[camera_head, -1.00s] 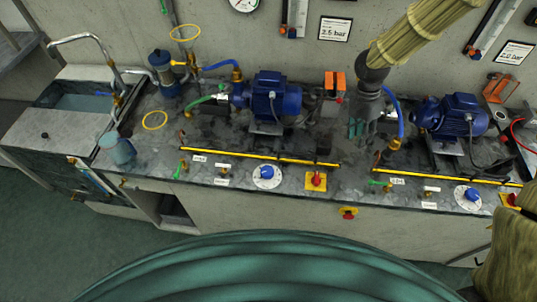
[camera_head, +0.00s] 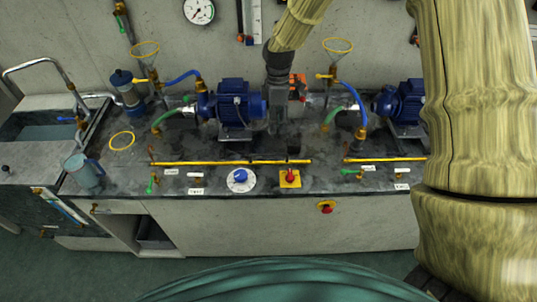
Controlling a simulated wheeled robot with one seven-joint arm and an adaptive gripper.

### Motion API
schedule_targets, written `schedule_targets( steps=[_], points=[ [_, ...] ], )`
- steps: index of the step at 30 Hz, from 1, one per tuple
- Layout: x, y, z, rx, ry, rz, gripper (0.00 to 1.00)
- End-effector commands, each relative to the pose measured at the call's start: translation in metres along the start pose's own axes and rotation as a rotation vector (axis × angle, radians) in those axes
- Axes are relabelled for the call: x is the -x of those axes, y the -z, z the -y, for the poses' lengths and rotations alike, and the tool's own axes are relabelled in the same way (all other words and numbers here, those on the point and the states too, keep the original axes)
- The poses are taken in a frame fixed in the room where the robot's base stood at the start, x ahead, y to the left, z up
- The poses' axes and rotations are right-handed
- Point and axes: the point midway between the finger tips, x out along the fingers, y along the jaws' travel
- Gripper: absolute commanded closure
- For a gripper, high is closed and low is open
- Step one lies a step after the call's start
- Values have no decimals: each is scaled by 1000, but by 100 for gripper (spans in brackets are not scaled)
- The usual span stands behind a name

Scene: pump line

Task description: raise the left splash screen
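The left splash screen shows as a long yellow-edged bar (camera_head: 215,163) lying low along the bench in front of the left blue pump (camera_head: 240,103). A clear panel cannot be made out. My gripper (camera_head: 277,122) hangs down from my arm just right of the left pump, over the back part of the bench, seen above and behind the bar's right half. It looks apart from the bar. Its fingers are dark and blend into the dark bench, so their opening is unclear.
A blue dial (camera_head: 240,179) and a red switch on a yellow plate (camera_head: 290,177) sit in front of the bar. A second pump (camera_head: 402,104) and yellow bar (camera_head: 385,159) are at right, partly behind my arm. A sink (camera_head: 40,132) is at left.

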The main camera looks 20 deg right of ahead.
Motion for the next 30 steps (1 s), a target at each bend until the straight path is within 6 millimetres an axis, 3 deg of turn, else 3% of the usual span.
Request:
schedule_targets(
  steps=[5, 21, 30],
  points=[
    [-13, 2, 1, 2, 2, 1, 68],
    [-82, 0, 1, 2, 2, 2, 68],
    [-103, 0, 1, 2, 1, 1, 68]
  ],
)
